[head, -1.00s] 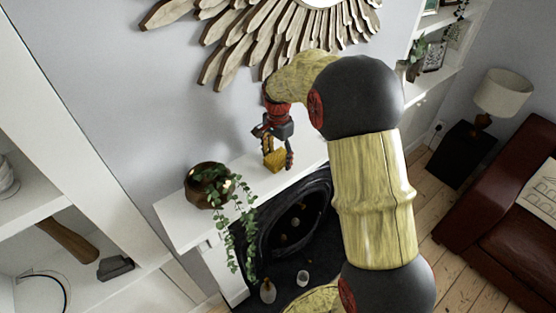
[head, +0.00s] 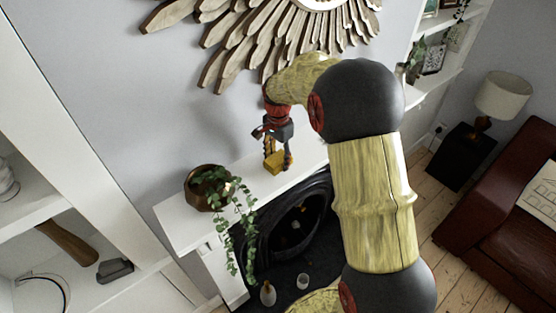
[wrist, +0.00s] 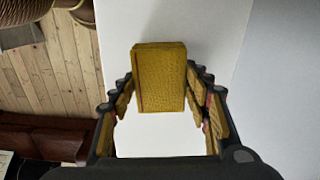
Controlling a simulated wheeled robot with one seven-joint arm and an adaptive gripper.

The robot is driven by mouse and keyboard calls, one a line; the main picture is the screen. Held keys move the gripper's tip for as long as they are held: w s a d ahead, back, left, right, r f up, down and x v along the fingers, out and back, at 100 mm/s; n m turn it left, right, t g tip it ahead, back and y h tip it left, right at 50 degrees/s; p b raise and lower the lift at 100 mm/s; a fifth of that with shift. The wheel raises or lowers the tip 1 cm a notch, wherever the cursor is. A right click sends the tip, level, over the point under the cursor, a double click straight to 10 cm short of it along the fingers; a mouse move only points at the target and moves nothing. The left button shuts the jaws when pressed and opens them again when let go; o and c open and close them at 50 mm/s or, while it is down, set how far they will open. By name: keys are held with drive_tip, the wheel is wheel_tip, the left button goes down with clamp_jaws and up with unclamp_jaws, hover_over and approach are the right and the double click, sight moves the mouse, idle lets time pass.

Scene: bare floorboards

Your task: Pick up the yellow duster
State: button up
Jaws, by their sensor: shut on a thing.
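The yellow duster (head: 274,164) is a small yellow block over the white mantel shelf (head: 235,208) in the head view. In the wrist view the duster (wrist: 160,75) sits between the fingers, with a dark red line along its left side. My gripper (head: 278,156) points down at it and is shut on it, a finger on each side. The gripper also shows in the wrist view (wrist: 162,92). I cannot tell whether the duster touches the shelf or is just above it.
A bronze pot (head: 200,190) with a trailing plant stands left of the gripper on the mantel. A sunburst mirror (head: 270,35) hangs on the wall behind. Below is a dark fireplace (head: 290,228). A lamp (head: 503,95) and brown sofa (head: 490,215) are at the right.

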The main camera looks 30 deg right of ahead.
sight(278, 158)
drive_tip(key=shift+r, duration=0.4)
wheel_tip(278, 158, up, 2)
drive_tip(key=shift+r, duration=0.1)
drive_tip(key=s+a+r+b, duration=0.2)
drive_tip(key=s+a+r, duration=0.3)
drive_tip(key=s+r, duration=0.4)
drive_tip(key=shift+s+r, duration=0.4)
drive_tip(key=shift+s, duration=1.6)
drive_tip(key=shift+a, duration=0.1)
drive_tip(key=o, duration=0.5)
drive_tip(key=c, duration=0.4)
